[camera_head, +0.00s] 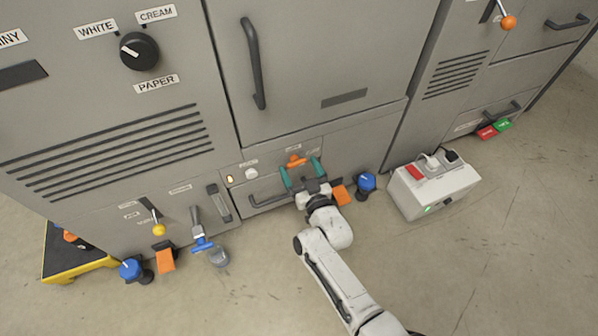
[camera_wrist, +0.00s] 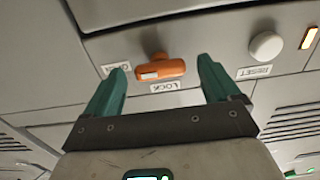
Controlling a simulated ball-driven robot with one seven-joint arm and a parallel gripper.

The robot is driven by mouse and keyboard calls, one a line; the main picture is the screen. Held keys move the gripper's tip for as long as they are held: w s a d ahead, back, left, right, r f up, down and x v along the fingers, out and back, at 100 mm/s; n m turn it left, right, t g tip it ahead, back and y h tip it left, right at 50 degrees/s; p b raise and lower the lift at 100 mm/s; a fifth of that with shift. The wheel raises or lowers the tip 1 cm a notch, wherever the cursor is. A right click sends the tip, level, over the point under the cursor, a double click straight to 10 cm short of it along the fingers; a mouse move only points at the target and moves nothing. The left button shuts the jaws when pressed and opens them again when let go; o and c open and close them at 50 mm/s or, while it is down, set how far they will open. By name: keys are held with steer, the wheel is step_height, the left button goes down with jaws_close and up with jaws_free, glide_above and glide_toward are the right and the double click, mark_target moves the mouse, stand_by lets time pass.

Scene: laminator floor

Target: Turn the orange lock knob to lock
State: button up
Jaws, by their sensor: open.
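The orange lock knob (camera_wrist: 168,68) sits on a grey panel in the wrist view. Its bar lies roughly level, with a white mark at its left end towards a label that the left finger partly covers. The LOCK label (camera_wrist: 163,87) is just below the knob and appears upside down. In the head view the knob (camera_head: 296,160) is low on the machine front, between my teal fingertips. My gripper (camera_head: 300,168) is open and empty; in the wrist view its fingers (camera_wrist: 161,70) stand one on each side of the knob, with gaps visible.
A white RESET button (camera_wrist: 267,46) and a lit amber lamp (camera_wrist: 309,38) are to the right in the wrist view. A dark drawer handle (camera_head: 268,200) is below the panel. A blue knob (camera_head: 366,182) and a white box (camera_head: 433,187) stand to the right.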

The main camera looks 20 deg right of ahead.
steer(key=shift+w, duration=0.65)
steer(key=c, duration=1.1)
